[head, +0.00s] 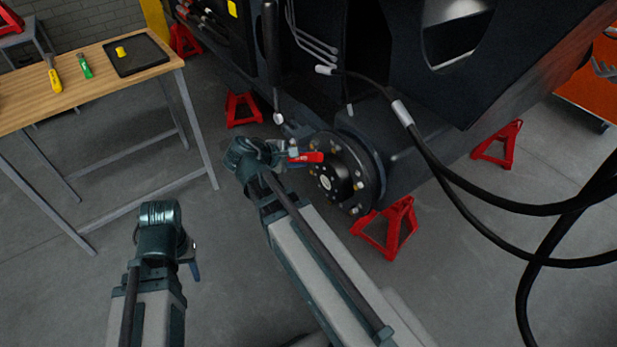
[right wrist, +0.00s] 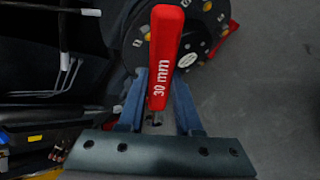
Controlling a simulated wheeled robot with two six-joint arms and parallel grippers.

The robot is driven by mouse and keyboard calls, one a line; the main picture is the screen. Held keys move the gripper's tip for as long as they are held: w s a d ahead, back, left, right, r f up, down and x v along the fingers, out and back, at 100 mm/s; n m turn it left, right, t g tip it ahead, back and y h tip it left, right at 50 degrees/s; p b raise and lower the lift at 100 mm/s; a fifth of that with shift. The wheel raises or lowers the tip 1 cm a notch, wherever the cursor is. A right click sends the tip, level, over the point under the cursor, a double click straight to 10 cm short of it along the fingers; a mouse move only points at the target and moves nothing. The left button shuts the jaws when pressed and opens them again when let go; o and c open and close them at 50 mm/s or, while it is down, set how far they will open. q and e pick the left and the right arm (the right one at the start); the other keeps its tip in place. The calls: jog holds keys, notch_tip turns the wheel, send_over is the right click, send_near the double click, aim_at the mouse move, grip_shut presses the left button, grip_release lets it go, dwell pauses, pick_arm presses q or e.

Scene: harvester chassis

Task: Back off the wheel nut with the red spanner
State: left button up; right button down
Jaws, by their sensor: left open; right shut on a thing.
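The red spanner (head: 311,157) is beside the upper left of the black wheel hub (head: 338,182). In the right wrist view its red handle (right wrist: 165,50), marked "30 mm", lies between the two blue fingers of my right gripper (right wrist: 160,85), which is shut on it. In the head view my right gripper (head: 287,151) is at the hub's left. Several nuts and studs sit around the hub face (right wrist: 192,55); I cannot tell whether the spanner's head is on a nut. My left gripper (head: 192,262) is open and empty, low at the left, far from the hub.
Red jack stands (head: 388,228) support the dark chassis (head: 440,150), one just below the hub. Black hoses (head: 470,190) hang across the right. A wooden workbench (head: 95,75) at the left carries a yellow-handled tool, a green-handled tool and a black tray. The floor between bench and hub is clear.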

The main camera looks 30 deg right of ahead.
jog(key=d+f+h+b, duration=0.1)
jog(key=b, duration=0.2)
jog(key=d+n+t+h+b, duration=0.1)
jog(key=h+b, duration=0.1)
jog(key=b, duration=0.1)
jog(key=w+d+f+n+h+b, duration=0.1)
jog(key=h+b, duration=0.1)
jog(key=b, duration=0.1)
jog(key=shift+d+f+t+b, duration=0.25)
jog(key=shift+f+t+b, duration=0.05)
jog(key=shift+f+t, duration=0.1)
jog(key=shift+d, duration=0.1)
